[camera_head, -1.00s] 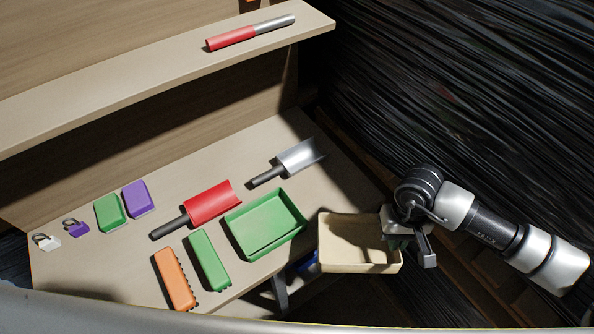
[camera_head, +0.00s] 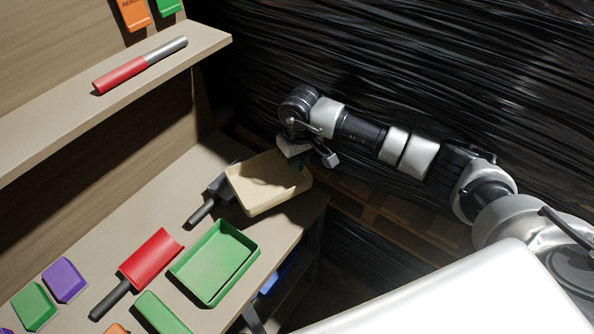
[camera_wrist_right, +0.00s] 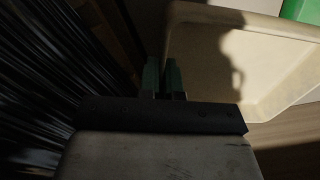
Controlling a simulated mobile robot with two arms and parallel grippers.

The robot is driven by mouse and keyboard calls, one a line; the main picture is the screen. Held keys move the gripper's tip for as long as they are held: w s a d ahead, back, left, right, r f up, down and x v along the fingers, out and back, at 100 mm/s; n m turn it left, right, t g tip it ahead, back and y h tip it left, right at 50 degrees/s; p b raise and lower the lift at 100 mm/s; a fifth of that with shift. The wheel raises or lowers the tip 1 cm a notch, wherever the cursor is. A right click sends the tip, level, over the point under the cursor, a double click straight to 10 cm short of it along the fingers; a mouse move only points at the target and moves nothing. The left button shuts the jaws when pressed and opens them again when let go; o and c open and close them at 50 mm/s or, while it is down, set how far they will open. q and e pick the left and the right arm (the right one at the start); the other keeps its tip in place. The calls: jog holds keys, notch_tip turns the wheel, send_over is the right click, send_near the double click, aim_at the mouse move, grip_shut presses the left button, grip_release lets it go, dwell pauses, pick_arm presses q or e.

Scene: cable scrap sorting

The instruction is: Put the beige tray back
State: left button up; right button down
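The beige tray (camera_head: 262,188) is empty and sits over the right end of the bench, behind the green tray (camera_head: 212,262). My right gripper (camera_head: 308,160) is at the tray's far right edge. In the right wrist view my right gripper (camera_wrist_right: 167,75) has its fingers close together on the wall of the beige tray (camera_wrist_right: 205,50). My left gripper is not in view.
A red scoop (camera_head: 150,256) lies left of the green tray. Purple (camera_head: 64,280) and green (camera_head: 34,306) blocks lie at lower left. A shelf (camera_head: 60,125) with a red-and-silver tube (camera_head: 140,65) runs above. Black wrapped material (camera_head: 420,70) hangs behind my right arm.

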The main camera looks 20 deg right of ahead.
notch_tip(320, 180, down, 4)
jog(key=shift+r+p, duration=0.2)
jog(key=shift+p, duration=0.25)
jog(key=shift+f, duration=0.1)
jog(key=shift+f+b, duration=0.55)
jog(key=shift+b, duration=0.4)
jog(key=c, duration=1.3)
grip_release()
jog(key=shift+s, duration=0.1)
jog(key=shift+c, duration=0.2)
